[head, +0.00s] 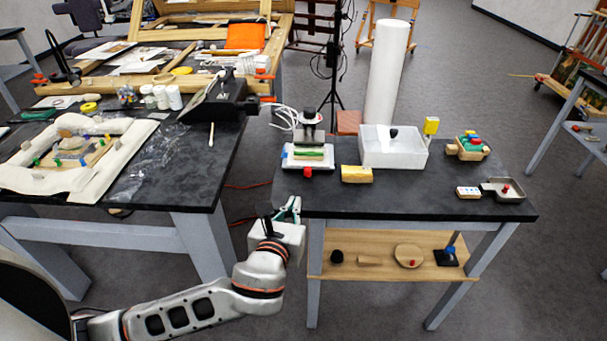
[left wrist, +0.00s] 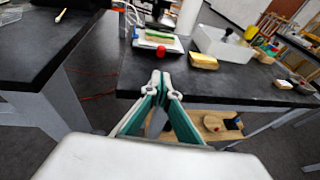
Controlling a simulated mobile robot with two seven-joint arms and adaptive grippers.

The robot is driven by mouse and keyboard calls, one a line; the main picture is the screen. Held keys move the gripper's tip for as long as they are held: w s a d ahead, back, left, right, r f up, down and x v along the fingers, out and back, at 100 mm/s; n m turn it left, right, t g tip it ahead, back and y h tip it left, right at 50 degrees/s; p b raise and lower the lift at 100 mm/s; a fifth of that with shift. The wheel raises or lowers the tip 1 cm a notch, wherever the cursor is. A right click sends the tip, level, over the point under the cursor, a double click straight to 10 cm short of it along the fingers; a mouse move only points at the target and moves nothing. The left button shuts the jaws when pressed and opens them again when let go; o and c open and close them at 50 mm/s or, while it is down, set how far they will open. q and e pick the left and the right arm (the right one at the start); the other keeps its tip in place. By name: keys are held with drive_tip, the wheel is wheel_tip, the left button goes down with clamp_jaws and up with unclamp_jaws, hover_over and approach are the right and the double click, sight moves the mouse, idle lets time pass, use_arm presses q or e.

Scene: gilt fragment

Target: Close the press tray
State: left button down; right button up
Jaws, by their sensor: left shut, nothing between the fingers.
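The press (head: 308,148) stands at the left end of the right-hand table, a white base with a dark-topped upright part. Its tray (head: 306,154), with a green-edged layer, shows at the front, with a red knob (head: 307,172) facing me. The press tray (left wrist: 158,40) and the red knob (left wrist: 161,50) also show in the left wrist view. My left gripper (head: 294,203) is at the table's front left corner, below and in front of the press, apart from the knob. In the left wrist view its fingertips (left wrist: 160,76) meet, with nothing between them. My right gripper is out of view.
A yellow block (head: 356,174) lies right of the press, before a white open box (head: 392,150). The right-hand table's front edge (head: 420,216) lies close to my left gripper. A cluttered dark table (head: 190,190) stands left, across a floor gap. A wooden shelf (head: 385,270) holds small items below.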

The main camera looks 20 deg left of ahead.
use_arm(q)
drive_tip(key=b, duration=0.1)
approach(306, 175)
drive_tip(key=x, duration=0.5)
drive_tip(key=shift+w+d+f, duration=0.1)
drive_tip(key=shift+w, duration=0.65)
